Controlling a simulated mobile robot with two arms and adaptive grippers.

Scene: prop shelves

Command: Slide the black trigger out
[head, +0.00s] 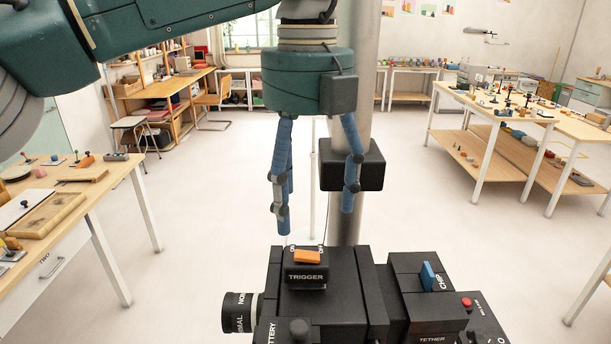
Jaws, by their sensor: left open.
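The black trigger (306,277) is a small block marked TRIGGER, with an orange piece (307,257) on top. It sits on the top of a black box-shaped device (345,283) at the bottom centre of the head view. My left gripper (312,222) hangs above it, pointing down. Its two blue fingers are spread apart with nothing between them. The fingertips look higher than the trigger and do not appear to touch it. My right gripper is not in view.
The device also carries a blue switch (428,276), a red button (466,303) and a ribbed knob (239,312) at its left. A grey post (352,225) with a black block (352,166) stands behind. Tables with props flank it; the floor between is clear.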

